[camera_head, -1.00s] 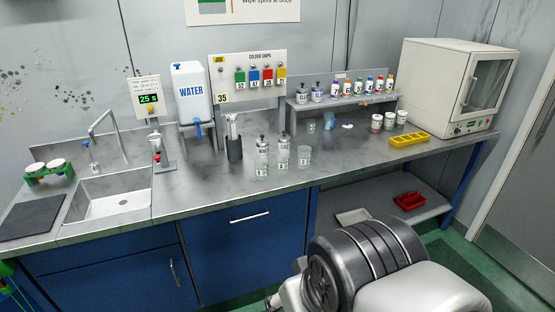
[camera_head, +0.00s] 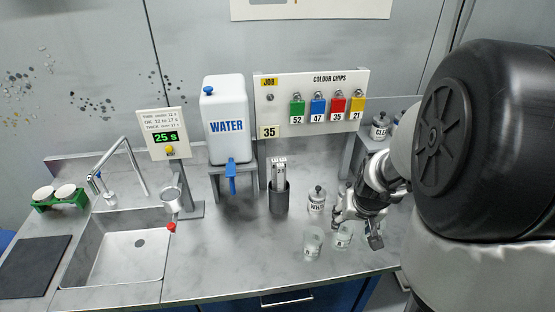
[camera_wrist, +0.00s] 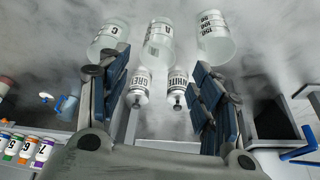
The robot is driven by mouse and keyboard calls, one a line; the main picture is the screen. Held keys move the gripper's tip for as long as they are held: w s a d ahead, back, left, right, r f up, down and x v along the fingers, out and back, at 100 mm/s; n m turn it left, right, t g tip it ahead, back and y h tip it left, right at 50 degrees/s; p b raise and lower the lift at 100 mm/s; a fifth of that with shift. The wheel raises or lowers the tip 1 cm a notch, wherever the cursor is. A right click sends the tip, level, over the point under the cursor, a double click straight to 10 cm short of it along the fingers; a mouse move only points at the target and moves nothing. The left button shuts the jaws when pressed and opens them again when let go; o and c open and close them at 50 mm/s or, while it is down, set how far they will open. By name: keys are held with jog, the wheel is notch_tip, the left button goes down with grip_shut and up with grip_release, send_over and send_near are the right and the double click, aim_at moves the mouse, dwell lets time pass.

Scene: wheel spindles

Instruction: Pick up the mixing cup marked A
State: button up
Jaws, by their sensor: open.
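The clear mixing cup marked A (camera_wrist: 157,42) shows in the wrist view at upper middle, beyond the gap between my fingers. In the head view it appears as the cup (camera_head: 343,237) just below my gripper (camera_head: 357,228). My gripper is open and empty, its two fingers spread wide in the wrist view (camera_wrist: 157,72). A cup marked C (camera_wrist: 112,38) stands left of A, partly covered by the left finger. A cup with graduation marks (camera_wrist: 215,43) stands right of A; it also shows in the head view (camera_head: 313,242).
Bottles marked GREY (camera_wrist: 139,88) and WHITE (camera_wrist: 177,88) appear between the fingers, close to the cups. A dark holder (camera_head: 279,198), water tank (camera_head: 224,115) and sink (camera_head: 120,255) lie to the left. The bench front left of the cups is clear.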

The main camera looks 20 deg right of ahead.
aim_at(342, 237)
jog(key=b+x, duration=0.4)
jog(key=x, duration=0.7)
jog(key=shift+d+f, duration=0.15)
jog(key=shift+f, duration=0.1)
jog(key=shift+w+b+x, duration=0.15)
jog(key=shift+b+x, duration=0.5)
jog(key=shift+x, duration=0.85)
jog(key=shift+w+b+x, duration=0.15)
jog(key=shift+b+x, duration=0.45)
jog(key=shift+x, duration=0.85)
jog(key=shift+r, duration=0.15)
jog(key=c, duration=0.8)
jog(key=shift+r, duration=0.1)
